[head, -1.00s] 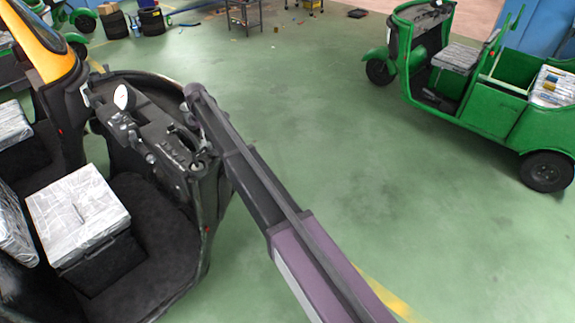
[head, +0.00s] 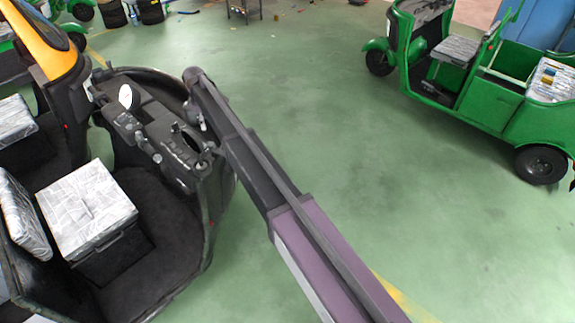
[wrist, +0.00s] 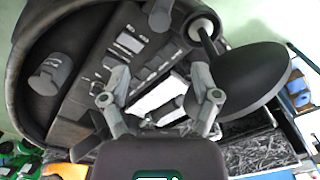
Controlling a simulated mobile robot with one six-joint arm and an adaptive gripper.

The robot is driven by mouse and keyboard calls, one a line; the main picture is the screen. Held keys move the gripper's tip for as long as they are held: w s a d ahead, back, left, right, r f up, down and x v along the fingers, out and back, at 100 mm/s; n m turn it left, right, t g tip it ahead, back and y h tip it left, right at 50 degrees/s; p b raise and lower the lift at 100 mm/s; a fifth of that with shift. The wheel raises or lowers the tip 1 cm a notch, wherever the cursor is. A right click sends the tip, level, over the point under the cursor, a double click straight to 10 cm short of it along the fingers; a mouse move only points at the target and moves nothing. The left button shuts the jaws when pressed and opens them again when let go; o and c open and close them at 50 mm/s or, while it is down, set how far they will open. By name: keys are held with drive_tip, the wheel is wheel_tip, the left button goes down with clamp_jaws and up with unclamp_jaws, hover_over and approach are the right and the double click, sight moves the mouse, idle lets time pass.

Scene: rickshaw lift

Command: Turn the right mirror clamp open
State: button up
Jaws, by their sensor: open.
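In the wrist view, my gripper (wrist: 160,80) is open and empty, its two fingers spread in front of the vehicle's dashboard (wrist: 92,75). A dark round mirror (wrist: 252,82) is at right, beside the right finger. Its thin stalk meets a pale round collar (wrist: 203,28) at the top. A grey clamp-like piece (wrist: 160,15) sits left of this collar, beyond the fingers; I cannot tell whether it is the right mirror clamp. In the head view, a pale round mirror (head: 125,96) stands on the dashboard, and my arm reaches the dashboard's far right end. My fingers are not clear there.
A wrapped seat box (head: 88,205) stands in the cab at left. A yellow-and-black vehicle front (head: 38,42) is behind it. A green rickshaw (head: 480,85) is parked at upper right. The green floor (head: 350,150) between is clear. A grey knob (wrist: 48,75) is at left in the wrist view.

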drive_tip(key=s+d+f+m+b, duration=0.3)
drive_tip(key=d+f+b, duration=0.1)
drive_tip(key=d, duration=0.6)
drive_tip(key=s+d+f+m+b, duration=0.3)
drive_tip(key=s+d+f+b, duration=0.1)
drive_tip(key=d, duration=0.7)
drive_tip(key=s+d+f+m+b, duration=0.3)
drive_tip(key=d+f+b, duration=0.2)
drive_tip(key=d, duration=0.5)
drive_tip(key=shift+s+d+f+b, duration=0.25)
drive_tip(key=shift+s+b, duration=0.1)
drive_tip(key=shift+b, duration=0.15)
drive_tip(key=s+d+f+m+b, duration=0.2)
drive_tip(key=s+d+m, duration=0.3)
drive_tip(key=s+d, duration=0.5)
drive_tip(key=s+d+f+m+b, duration=0.3)
drive_tip(key=s+d+m, duration=0.1)
drive_tip(key=s+d, duration=0.6)
drive_tip(key=shift+d+m, duration=0.3)
drive_tip(key=shift+m, duration=0.1)
